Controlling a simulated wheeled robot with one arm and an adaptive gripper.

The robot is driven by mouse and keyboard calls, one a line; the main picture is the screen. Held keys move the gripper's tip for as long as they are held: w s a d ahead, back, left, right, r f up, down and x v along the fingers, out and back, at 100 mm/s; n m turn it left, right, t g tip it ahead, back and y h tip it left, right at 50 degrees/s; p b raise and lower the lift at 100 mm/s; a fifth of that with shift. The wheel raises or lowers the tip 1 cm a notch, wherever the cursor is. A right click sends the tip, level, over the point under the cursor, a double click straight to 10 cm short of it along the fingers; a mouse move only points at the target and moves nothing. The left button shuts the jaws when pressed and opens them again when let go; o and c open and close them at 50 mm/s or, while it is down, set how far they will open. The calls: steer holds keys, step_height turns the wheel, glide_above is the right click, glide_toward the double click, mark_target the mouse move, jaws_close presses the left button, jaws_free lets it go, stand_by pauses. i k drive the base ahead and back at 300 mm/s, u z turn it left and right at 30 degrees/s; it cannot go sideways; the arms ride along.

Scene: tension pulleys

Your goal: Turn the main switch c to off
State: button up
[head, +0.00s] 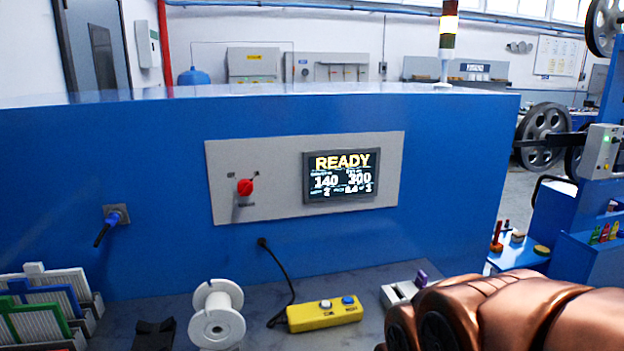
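A red rotary knob (245,187) sits on the left part of a grey control panel (280,200) set in a blue cabinet front (150,160). It is the only switch-like knob on this panel, and small labels beside it are too small to read surely. The display (342,176) to its right is lit and reads READY, with 140 and 300 below. My copper-coloured arm shows at the bottom right, well apart from the knob. My gripper is not in view.
A yellow two-button box (322,314), a white spool (217,318), a small grey box with a purple lever (405,291) and a rack of panels (45,305) stand on the bench below. A blue connector (108,228) sticks out at left. The space before the panel is clear.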

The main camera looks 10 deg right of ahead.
mark_target(244, 186)
steer(key=z, duration=0.55)
steer(key=k, duration=1.15)
steer(key=u, duration=1.3)
steer(key=i, duration=0.5)
